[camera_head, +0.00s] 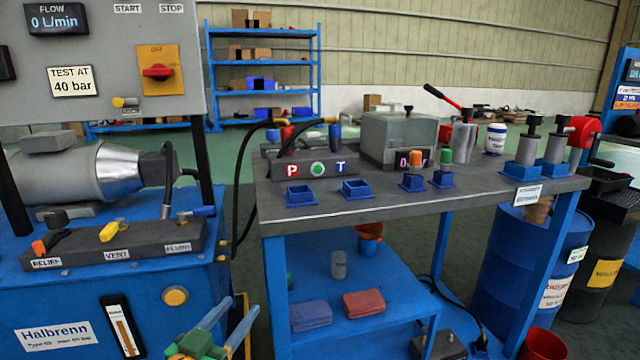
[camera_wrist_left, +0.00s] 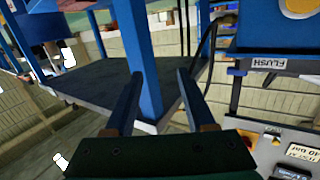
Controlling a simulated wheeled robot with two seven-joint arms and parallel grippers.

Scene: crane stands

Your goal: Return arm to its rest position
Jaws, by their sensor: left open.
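My left gripper (camera_head: 242,306) shows at the bottom centre of the head view, low in front of the gap between the blue test unit (camera_head: 70,300) and the workbench (camera_head: 420,200). Its two fingers are spread with nothing between them. In the left wrist view, which looks upside down, the open fingers of the left gripper (camera_wrist_left: 160,76) reach up, with a blue bench leg (camera_wrist_left: 142,50) behind them. I cannot tell the distance to that leg. Most of my left arm is out of the head view. My right gripper shows in neither view.
Black hoses (camera_head: 238,190) hang between unit and bench. A blue drum (camera_head: 515,260) stands right.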

